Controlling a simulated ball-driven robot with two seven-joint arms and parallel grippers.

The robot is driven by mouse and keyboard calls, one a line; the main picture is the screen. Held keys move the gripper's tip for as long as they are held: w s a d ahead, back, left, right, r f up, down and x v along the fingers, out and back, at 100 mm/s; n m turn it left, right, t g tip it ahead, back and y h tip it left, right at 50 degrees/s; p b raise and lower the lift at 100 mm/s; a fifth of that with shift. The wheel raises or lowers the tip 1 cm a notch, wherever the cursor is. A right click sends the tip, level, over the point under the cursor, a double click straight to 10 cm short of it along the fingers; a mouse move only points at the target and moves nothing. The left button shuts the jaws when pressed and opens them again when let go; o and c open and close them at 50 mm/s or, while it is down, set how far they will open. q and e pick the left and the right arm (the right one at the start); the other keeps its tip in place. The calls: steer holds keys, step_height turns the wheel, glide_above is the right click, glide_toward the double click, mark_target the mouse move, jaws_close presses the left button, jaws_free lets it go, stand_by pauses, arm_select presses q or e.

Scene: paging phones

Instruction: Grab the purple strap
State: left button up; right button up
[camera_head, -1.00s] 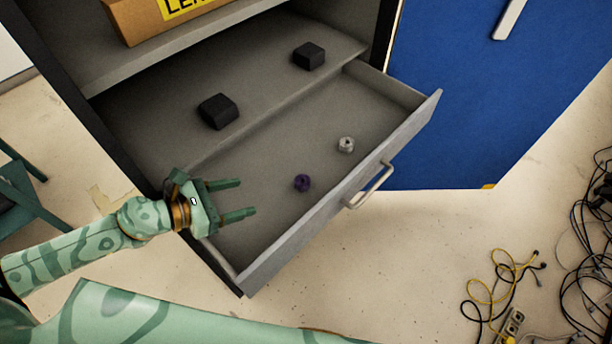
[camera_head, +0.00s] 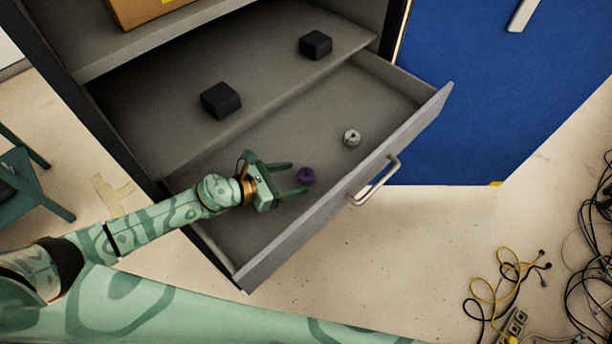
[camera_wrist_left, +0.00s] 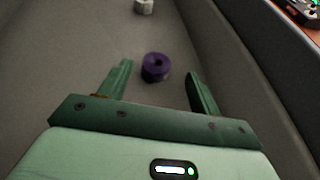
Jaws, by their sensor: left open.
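The purple strap (camera_head: 306,176) is a small rolled coil lying on the floor of the open drawer (camera_head: 262,234). In the left wrist view the purple strap (camera_wrist_left: 156,67) shows a dark hole in its top and sits just beyond and between the fingertips. My left gripper (camera_head: 297,178) is open and empty, inside the drawer, with its fingers pointing right toward the strap. In the left wrist view the left gripper (camera_wrist_left: 158,76) has a finger on each side of the strap's line, apart from it. My right gripper is not in view.
A small grey-white roll (camera_head: 352,138) lies farther back in the drawer. Two black blocks (camera_head: 220,101) (camera_head: 316,44) sit on the surface behind it. The drawer's front wall with its handle (camera_head: 374,182) is close to the right. A cardboard box (camera_head: 140,10) stands on the shelf above.

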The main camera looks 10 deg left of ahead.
mark_target(303, 176)
arm_select(q)
steer(key=x, duration=0.3)
steer(key=shift+w+f, duration=0.3)
steer(key=c, duration=1)
steer(key=shift+s, duration=0.1)
steer(key=shift+c, duration=0.3)
steer(key=shift+r, duration=0.15)
